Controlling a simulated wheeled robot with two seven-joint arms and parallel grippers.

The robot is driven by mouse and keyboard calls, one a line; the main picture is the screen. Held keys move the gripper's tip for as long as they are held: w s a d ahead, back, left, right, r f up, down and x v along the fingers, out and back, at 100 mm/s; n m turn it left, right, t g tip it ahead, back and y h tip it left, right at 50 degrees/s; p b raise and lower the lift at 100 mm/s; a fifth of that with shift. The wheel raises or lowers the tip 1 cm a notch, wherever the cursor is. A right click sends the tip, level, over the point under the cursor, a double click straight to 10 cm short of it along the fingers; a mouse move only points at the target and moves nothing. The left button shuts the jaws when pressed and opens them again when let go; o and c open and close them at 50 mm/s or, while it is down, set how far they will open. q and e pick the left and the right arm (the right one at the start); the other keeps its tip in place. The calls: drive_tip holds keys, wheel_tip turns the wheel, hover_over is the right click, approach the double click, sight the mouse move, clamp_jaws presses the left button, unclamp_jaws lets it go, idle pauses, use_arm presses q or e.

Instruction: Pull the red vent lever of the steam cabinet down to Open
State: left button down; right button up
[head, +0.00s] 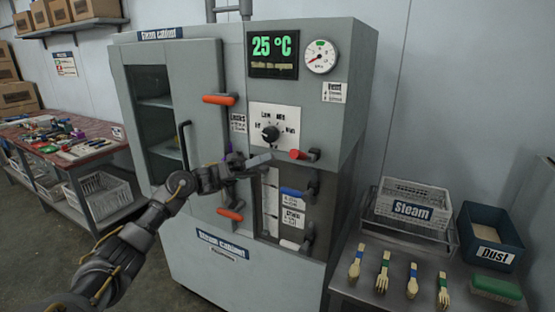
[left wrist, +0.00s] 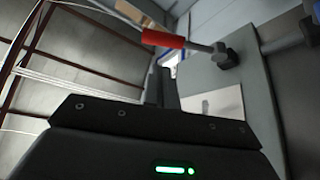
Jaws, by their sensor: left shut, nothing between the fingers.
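The steam cabinet (head: 190,215) is a large grey unit. Its red vent lever (head: 299,154) sticks out to the left from a dark pivot on the panel, lying roughly level. The lever's red grip (left wrist: 163,39) also shows near the top of the left wrist view, on a grey rod. My left gripper (head: 268,160) is shut and empty, in front of the panel just left of the red grip in the head view. In the left wrist view its fingers (left wrist: 160,86) stand below the grip, apparently apart from it. My right gripper is out of view.
A dark knob (head: 270,134) sits above my gripper. A blue-handled lever (head: 291,192) and a white-handled one (head: 289,245) are below. Orange door handles (head: 219,99) project at the left. A side table with a white Steam crate (head: 412,194) and brushes stands right.

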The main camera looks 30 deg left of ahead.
use_arm(q)
drive_tip(key=shift+b+v, duration=0.45)
drive_tip(key=shift+v, duration=1)
